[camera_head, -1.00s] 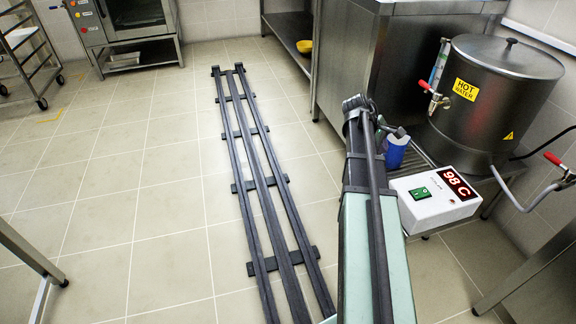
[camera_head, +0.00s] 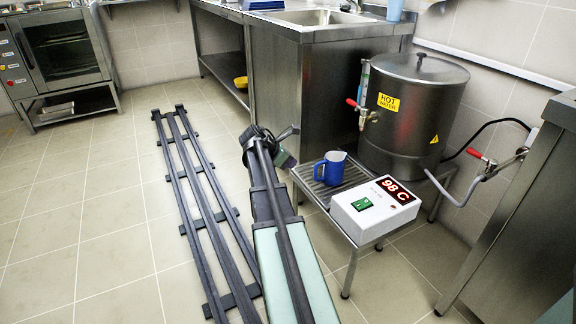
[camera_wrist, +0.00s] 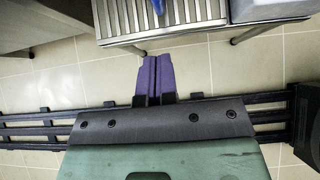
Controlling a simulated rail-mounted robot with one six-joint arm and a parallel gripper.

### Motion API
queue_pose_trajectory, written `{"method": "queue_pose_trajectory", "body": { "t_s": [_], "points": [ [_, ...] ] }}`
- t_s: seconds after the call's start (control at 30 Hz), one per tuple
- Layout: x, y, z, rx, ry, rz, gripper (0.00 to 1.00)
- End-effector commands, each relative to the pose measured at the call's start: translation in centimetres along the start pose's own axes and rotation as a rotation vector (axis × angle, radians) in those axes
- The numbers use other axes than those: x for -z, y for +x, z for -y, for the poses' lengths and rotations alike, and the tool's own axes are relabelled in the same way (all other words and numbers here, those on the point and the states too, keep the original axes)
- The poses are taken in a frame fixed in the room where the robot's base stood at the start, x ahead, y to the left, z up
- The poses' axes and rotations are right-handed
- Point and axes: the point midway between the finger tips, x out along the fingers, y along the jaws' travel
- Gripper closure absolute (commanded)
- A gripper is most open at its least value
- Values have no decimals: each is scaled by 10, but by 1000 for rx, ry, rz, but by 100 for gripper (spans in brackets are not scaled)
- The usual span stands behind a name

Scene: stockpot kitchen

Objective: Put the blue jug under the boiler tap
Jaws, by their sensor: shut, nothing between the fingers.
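The blue jug (camera_head: 325,170) stands upright on the slatted metal stand (camera_head: 306,180), its white inside showing at the top. The steel boiler (camera_head: 405,125) is on the same stand, behind and right of the jug. Its tap (camera_head: 364,113), with a red handle, sticks out toward the left, above and to the right of the jug in the head view. My gripper (camera_wrist: 154,58) shows in the wrist view as two purple fingers pressed together and empty, just short of the stand's edge. A small bit of the blue jug (camera_wrist: 158,7) shows at the top there, apart from the fingers.
A white control box (camera_head: 374,211) reading 98 C sits on the stand's near right part. A steel sink counter (camera_head: 300,80) is behind the stand. Another steel counter (camera_head: 510,210) is at right. A second red-handled tap (camera_head: 476,155) is near the wall.

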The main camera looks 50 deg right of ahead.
Motion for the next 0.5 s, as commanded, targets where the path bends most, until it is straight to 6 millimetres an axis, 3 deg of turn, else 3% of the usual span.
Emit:
{"method": "queue_pose_trajectory", "body": {
  "t_s": [0.03, 0.23, 0.33, 0.5],
  "points": [
    [6, 18, 0, 2, 2, 0, 100],
    [6, 62, 0, 1, 1, 0, 100],
    [-12, 70, -1, 1, 2, 1, 100],
    [-26, 82, -1, -1, 1, 0, 100]
  ]
}}
